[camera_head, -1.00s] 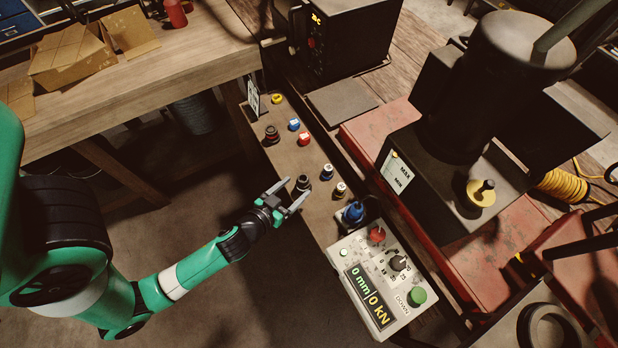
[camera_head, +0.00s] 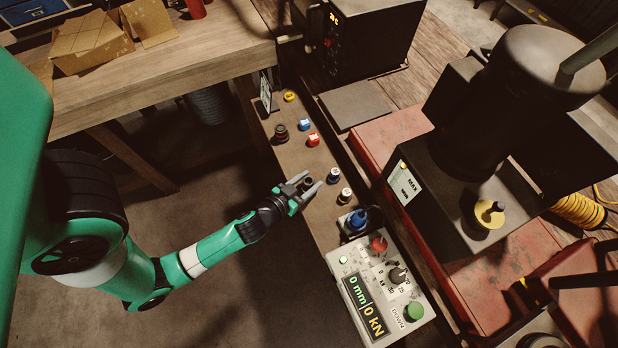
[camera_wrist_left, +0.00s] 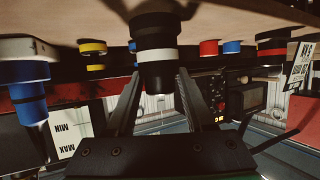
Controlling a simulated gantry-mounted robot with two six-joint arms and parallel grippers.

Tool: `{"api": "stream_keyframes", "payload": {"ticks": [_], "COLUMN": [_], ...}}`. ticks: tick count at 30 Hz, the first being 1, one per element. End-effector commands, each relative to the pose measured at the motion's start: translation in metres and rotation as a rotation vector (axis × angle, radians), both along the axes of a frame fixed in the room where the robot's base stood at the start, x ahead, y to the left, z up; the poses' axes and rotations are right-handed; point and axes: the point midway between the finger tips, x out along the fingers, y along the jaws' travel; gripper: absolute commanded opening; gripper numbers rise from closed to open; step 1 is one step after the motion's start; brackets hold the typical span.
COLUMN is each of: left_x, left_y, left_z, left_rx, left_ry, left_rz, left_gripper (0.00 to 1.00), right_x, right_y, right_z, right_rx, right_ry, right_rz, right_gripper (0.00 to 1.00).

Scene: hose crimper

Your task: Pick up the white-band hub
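The white-band hub is a dark stepped cylinder with a white ring, and shows clearly in the left wrist view (camera_wrist_left: 156,54). In the head view it (camera_head: 306,184) is partly hidden at the front edge of the narrow wooden board (camera_head: 296,160). My left gripper (camera_head: 309,181) has one finger on each side of the hub. In the left wrist view the fingertips (camera_wrist_left: 160,72) look tight against its sides. Whether the hub still touches the board is unclear. My right gripper is not in view.
Red (camera_head: 313,139), blue (camera_head: 305,125) and red-banded dark (camera_head: 281,133) hubs stand farther back. The control panel (camera_head: 374,288) lies at the board's near end.

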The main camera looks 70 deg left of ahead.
Motion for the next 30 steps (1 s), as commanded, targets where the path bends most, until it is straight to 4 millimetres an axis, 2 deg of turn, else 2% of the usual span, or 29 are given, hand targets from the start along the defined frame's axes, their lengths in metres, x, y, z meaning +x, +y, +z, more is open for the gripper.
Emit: {"api": "stream_keyframes", "payload": {"ticks": [1,5,6,23,26,30], "left_x": [0.000,0.000,0.000,0.001,0.001,0.004], "left_y": [0.000,0.000,0.000,0.000,-0.001,-0.003], "left_z": [0.000,0.000,0.000,0.005,0.015,0.040], "left_rx": [0.000,0.000,0.000,-0.001,-0.001,0.001], "left_ry": [0.000,0.000,0.000,-0.002,-0.002,-0.002], "left_rz": [0.000,0.000,0.000,-0.001,-0.004,-0.010], "left_gripper": [0.26,0.03,0.00,0.00,0.00,0.00], "right_x": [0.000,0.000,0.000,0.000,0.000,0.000], "right_y": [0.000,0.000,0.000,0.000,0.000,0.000], "right_z": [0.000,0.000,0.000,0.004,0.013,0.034], "right_rx": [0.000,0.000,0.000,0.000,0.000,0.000], "right_ry": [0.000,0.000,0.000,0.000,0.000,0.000], "right_rz": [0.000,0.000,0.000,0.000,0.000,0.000], "right_gripper": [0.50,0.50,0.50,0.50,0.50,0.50]}}
